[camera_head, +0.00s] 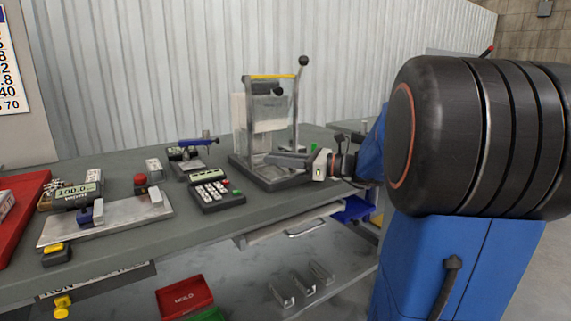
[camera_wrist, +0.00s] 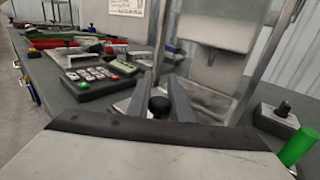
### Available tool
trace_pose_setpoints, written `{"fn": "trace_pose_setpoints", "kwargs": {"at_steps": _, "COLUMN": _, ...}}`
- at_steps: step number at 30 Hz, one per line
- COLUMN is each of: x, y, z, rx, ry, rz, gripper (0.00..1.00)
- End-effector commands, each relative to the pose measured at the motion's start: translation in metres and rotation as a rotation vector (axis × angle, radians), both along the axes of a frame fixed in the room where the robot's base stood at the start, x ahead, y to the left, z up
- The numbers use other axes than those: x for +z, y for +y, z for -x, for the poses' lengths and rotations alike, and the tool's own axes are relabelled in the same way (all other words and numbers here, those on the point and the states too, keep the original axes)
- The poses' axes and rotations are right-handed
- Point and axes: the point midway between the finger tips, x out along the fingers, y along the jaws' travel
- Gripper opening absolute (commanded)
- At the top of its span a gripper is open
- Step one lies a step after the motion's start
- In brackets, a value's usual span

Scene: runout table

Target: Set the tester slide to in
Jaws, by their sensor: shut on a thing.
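The tester is an upright metal frame with a yellow top bar (camera_head: 272,76) on a dark base, standing at the back of the grey bench. A lever with a black ball knob (camera_head: 303,61) rises at its right side. My gripper (camera_head: 270,159) reaches in low from the right, its fingers inside the front of the frame. In the wrist view, my gripper (camera_wrist: 162,88) has its fingers on both sides of a small black round knob (camera_wrist: 159,106), which looks like the slide's knob. The fingers hide most of the slide, so its position is hard to tell.
A keypad box (camera_head: 215,192) sits just left of the tester. A small blue-topped stand (camera_head: 195,142) is behind it. A metal plate with a gauge reading 100.0 (camera_head: 76,192) and a red tray (camera_head: 22,207) are farther left. A red HOLD bin (camera_head: 184,299) is below.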

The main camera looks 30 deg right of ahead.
Motion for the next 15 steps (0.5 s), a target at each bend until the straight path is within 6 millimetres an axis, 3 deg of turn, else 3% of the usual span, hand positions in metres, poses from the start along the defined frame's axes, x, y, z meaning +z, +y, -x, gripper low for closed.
{"fn": "trace_pose_setpoints", "kwargs": {"at_steps": 4, "x": 0.0001, "y": 0.0003, "z": -0.0131, "rx": -0.001, "ry": 0.0, "rz": -0.001, "gripper": 0.0}}
{"fn": "trace_pose_setpoints", "kwargs": {"at_steps": 14, "x": 0.0001, "y": 0.0002, "z": -0.0147, "rx": -0.002, "ry": 0.0, "rz": -0.001, "gripper": 0.0}}
{"fn": "trace_pose_setpoints", "kwargs": {"at_steps": 15, "x": 0.0001, "y": 0.0001, "z": -0.0146, "rx": -0.002, "ry": 0.0, "rz": -0.001, "gripper": 0.27}}
